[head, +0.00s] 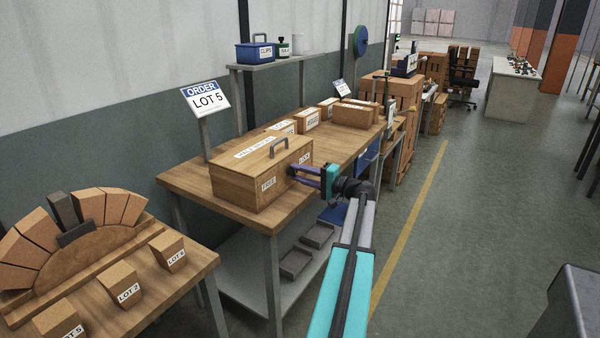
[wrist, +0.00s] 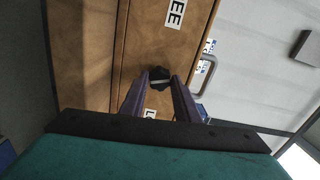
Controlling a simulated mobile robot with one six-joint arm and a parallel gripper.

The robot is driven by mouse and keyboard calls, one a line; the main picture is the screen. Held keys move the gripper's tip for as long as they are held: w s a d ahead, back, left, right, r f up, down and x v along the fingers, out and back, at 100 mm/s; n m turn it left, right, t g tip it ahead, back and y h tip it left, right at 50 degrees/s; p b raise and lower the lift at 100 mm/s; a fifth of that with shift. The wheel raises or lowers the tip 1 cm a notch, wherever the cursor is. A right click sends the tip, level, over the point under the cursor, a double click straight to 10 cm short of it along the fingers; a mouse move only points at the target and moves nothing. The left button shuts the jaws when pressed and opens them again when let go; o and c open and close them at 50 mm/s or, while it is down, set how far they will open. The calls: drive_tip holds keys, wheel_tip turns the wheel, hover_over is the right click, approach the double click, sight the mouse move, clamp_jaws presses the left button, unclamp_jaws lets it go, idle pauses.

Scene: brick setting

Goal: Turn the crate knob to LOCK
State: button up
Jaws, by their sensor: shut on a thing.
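The wooden crate (head: 240,187) with a grey top handle (head: 280,146) stands on the near end of the workbench. Its front carries a FREE label (head: 268,185) on the left and another label (head: 305,158) on the right, mostly blocked by my gripper. My gripper (head: 293,172) reaches the front from the right. In the wrist view, my gripper (wrist: 159,85) is shut on the dark round knob (wrist: 158,73), fingers on either side. A light stripe shows on the knob; I cannot tell which label it points to. The label ends read EE (wrist: 176,12) and L (wrist: 151,114).
The wooden workbench (head: 185,180) bears smaller boxes (head: 307,120) behind the crate and an ORDER LOT 5 sign (head: 206,98). A second table (head: 140,262) with lot blocks stands at the near left.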

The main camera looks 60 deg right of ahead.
drive_tip(key=shift+m+p, duration=0.65)
drive_tip(key=shift+m, duration=1.05)
drive_tip(key=o, duration=1.1)
drive_tip(key=shift+c, duration=0.2)
drive_tip(key=shift+s, duration=0.2)
drive_tip(key=s+b, duration=0.1)
drive_tip(key=s, duration=1.2)
drive_tip(key=shift+s+b, duration=0.25)
drive_tip(key=shift+b, duration=0.15)
